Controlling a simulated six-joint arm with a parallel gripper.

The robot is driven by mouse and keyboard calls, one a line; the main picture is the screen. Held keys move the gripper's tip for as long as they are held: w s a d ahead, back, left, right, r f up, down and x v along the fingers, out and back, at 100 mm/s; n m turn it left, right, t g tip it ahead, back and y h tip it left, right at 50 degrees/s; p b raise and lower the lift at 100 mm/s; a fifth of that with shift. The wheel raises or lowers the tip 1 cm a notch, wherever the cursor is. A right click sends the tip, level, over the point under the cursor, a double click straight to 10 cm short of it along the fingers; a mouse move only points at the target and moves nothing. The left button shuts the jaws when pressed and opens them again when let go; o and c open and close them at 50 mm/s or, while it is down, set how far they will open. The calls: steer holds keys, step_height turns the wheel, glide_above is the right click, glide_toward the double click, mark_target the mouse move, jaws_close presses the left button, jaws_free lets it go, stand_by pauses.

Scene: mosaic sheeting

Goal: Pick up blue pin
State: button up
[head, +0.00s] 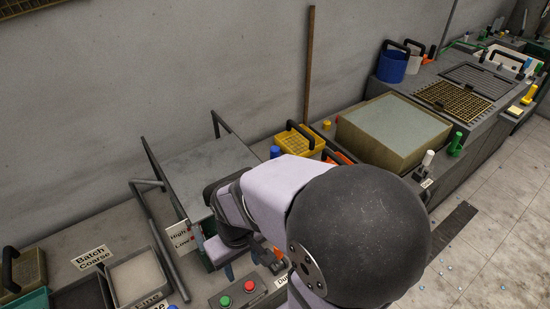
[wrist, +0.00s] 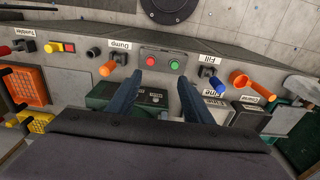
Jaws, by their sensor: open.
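A small upright blue pin (head: 275,152) stands on the grey bench behind my arm in the head view, left of a yellow basket. In the wrist view a blue knob (wrist: 218,86) sits beside the "Fill" label; I cannot tell whether it is the same piece. My gripper (wrist: 160,80) is open and empty, its two dark blue fingers apart over the control panel front. The blue knob is just right of the right finger, apart from it. In the head view my arm hides much of the panel.
Red (head: 225,301) and green (head: 250,286) buttons sit on the panel. A yellow basket (head: 299,140) and a large tan box (head: 355,150) stand along the bench.

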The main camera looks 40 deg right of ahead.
steer(key=w+d+r+n+t+h+b, duration=0.1)
steer(key=w+d+r+t+h, duration=0.15)
steer(key=w+d+t, duration=0.55)
steer(key=w+d+r+n+t+h+b, duration=0.1)
steer(key=w+d+r+n+t+h, duration=0.2)
steer(key=w+d, duration=0.75)
steer(key=d+f+m+t+b, duration=0.1)
steer(key=m+b, duration=0.1)
steer(key=b, duration=0.1)
steer(key=d+f+m+t+b, duration=0.1)
steer(key=f+m+b, duration=0.1)
steer(key=b, duration=0.1)
steer(key=d+f+m+t+b, duration=0.1)
steer(key=d+m+b, duration=0.1)
steer(key=b, duration=0.1)
steer(key=shift+w+d+f+m+h, duration=0.1)
steer(key=shift+w+f+m+h, duration=0.1)
steer(key=shift+w+m+h, duration=0.2)
steer(key=m, duration=0.1)
steer(key=d+t+h+b, duration=0.1)
steer(key=m+b, duration=0.1)
steer(key=shift+s+d+f+m+t, duration=0.15)
steer(key=shift+s+f+m+t, duration=0.1)
steer(key=shift+m+t, duration=0.05)
